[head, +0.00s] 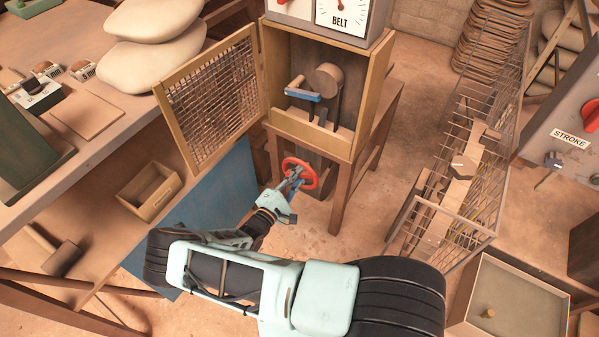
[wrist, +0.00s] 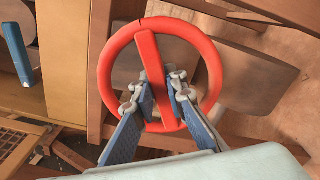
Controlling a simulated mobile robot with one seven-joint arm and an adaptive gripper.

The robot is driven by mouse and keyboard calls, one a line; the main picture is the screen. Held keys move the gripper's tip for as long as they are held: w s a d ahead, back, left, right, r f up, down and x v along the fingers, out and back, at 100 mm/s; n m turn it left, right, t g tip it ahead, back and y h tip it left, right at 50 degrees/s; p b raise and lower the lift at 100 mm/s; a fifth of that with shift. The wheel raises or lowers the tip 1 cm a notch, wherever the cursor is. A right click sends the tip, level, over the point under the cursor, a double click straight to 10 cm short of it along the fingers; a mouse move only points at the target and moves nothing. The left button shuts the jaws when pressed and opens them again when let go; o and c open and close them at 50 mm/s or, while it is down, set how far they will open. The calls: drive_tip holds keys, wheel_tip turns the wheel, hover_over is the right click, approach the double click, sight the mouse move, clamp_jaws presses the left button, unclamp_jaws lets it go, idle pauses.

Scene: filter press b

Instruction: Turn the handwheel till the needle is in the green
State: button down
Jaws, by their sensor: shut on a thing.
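The red handwheel (head: 313,180) is on the front of the wooden stand, below the open cabinet. In the wrist view the handwheel (wrist: 212,62) is a red ring with one flat bar across its middle, tilted slightly from upright. My gripper (head: 294,181) is at the wheel. In the wrist view my gripper (wrist: 161,90) has a finger on each side of the bar and is shut on it. The BELT gauge (head: 342,12) is at the top of the head view, cut off by the edge. A red needle shows on its white face; no green band can be made out.
The cabinet's mesh door (head: 215,100) stands open at left. A workbench (head: 100,140) with pale sacks (head: 155,55) is left of it. A wire cage (head: 455,190) and a STROKE panel (head: 565,130) stand at right. A wooden tray (head: 150,192) sits below the bench top.

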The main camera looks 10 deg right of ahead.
drive_tip(key=shift+m+p, duration=0.45)
drive_tip(key=shift+m, duration=1.25)
drive_tip(key=c, duration=1.9)
unclamp_jaws()
drive_tip(key=shift+c, duration=0.2)
drive_tip(key=v, duration=1.2)
